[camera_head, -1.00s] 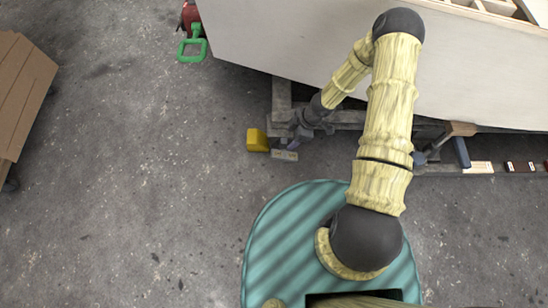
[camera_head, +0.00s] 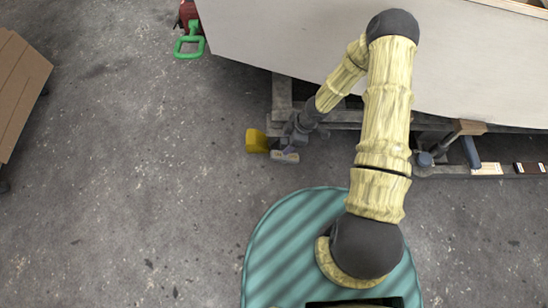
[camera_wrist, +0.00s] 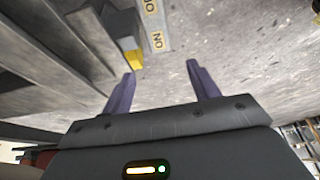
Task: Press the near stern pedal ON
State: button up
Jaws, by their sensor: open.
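The yellow pedal (camera_head: 256,141) sits low by the hull cradle, left of my gripper (camera_head: 286,155). In the wrist view the yellow pedal (camera_wrist: 133,57) shows beyond the left finger, at the end of a grey block. A pale label strip (camera_wrist: 156,30) with dark letters, reading ON upside down, lies beside it. My gripper (camera_wrist: 160,80) is open, with two purple fingers apart and nothing between them but grey floor. In the head view my gripper covers most of the label area. Contact with the pedal is not visible.
The pale hull (camera_head: 330,50) overhangs at the top, above the grey cradle beams (camera_head: 345,118). A green handle (camera_head: 189,43) hangs at upper left, and a brown slatted top (camera_head: 18,90) stands at far left. The concrete floor left of the pedal is clear.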

aim_at(275, 154)
jog(key=b+x, duration=1.1)
jog(key=x, duration=0.2)
jog(key=shift+r, duration=0.1)
jog(key=c, duration=1)
